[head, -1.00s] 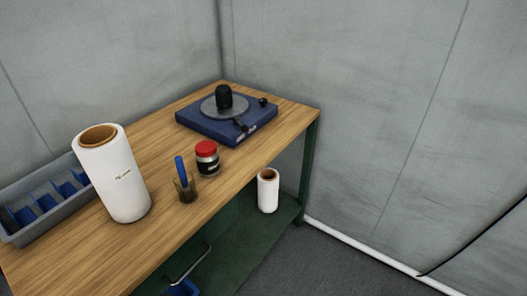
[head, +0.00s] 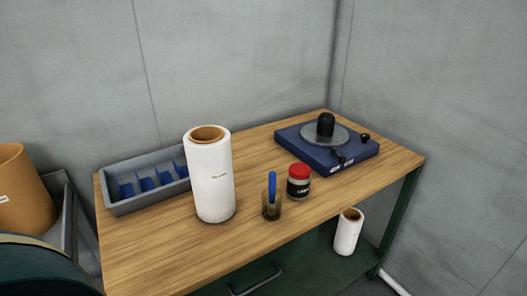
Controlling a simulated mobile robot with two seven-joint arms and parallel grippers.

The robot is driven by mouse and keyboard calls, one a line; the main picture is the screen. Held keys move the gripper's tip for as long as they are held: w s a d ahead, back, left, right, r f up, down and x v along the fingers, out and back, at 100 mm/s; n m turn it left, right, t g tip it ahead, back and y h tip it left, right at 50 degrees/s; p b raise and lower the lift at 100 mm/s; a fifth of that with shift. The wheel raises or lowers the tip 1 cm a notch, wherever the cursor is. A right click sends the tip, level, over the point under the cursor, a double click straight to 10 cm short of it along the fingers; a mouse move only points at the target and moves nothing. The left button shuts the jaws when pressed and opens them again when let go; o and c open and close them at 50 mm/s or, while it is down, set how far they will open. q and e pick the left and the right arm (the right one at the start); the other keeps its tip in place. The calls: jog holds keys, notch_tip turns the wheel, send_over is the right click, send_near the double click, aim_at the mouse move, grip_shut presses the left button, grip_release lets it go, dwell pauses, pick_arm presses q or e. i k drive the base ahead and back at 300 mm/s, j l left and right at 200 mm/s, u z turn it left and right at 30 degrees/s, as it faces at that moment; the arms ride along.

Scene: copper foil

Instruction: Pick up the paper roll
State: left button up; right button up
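A large white paper roll (head: 210,178) with a brown cardboard core stands upright on the wooden workbench (head: 150,248), left of the middle in the head view. A smaller white roll (head: 347,234), also with a brown core, stands on the green lower shelf (head: 318,270) under the bench's right part. Both rolls stand free, with nothing gripping them. Neither of my grippers shows in the head view.
A grey tray with blue dividers (head: 116,209) lies behind and left of the large roll. A glass with a blue-handled tool (head: 271,209), a red-lidded jar (head: 299,187) and a blue turntable-like device (head: 313,160) stand to its right. A brown cylinder (head: 22,192) is far left.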

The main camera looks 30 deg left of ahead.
aim_at(209, 150)
jog(key=u, duration=1.25)
